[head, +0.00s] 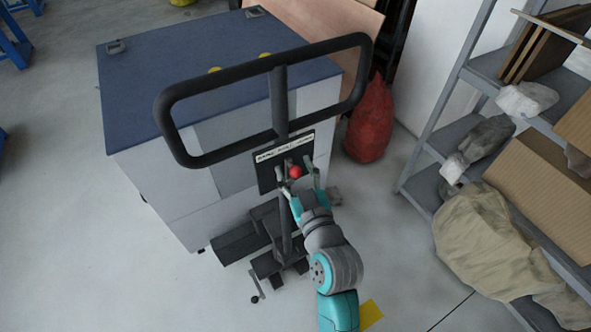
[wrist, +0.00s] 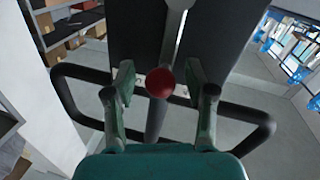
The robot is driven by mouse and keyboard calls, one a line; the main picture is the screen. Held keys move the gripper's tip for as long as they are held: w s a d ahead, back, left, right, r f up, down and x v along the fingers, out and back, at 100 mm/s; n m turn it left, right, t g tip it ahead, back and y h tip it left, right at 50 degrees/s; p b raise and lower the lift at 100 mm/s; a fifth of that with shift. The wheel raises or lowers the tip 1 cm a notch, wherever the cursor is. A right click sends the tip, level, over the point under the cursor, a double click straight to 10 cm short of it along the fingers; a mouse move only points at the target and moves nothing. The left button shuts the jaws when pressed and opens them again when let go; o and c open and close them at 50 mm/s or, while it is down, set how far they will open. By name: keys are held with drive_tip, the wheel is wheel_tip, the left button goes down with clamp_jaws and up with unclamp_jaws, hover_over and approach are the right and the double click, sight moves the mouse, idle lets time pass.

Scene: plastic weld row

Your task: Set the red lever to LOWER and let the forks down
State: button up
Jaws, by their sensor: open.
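The red lever knob (head: 296,171) sits in front of a dark plate with a white label strip (head: 284,147), below the black loop handle (head: 272,62) of the pallet truck. The label's words are too small to read for sure. My gripper (head: 302,178) is open with its fingers at either side of the knob. In the wrist view the red knob (wrist: 160,83) lies between the two open fingers (wrist: 158,92), with a gap on each side. A pale lever rod (wrist: 172,35) runs up from the knob. The forks are not clearly visible; the crate hides that area.
A large grey crate with a blue top (head: 190,85) stands behind the handle. A red sack (head: 370,120) is at its right. A shelf with cardboard and wrapped bundles (head: 425,150) fills the right side. The floor at left (head: 90,250) is clear.

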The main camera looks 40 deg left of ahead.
clamp_jaws()
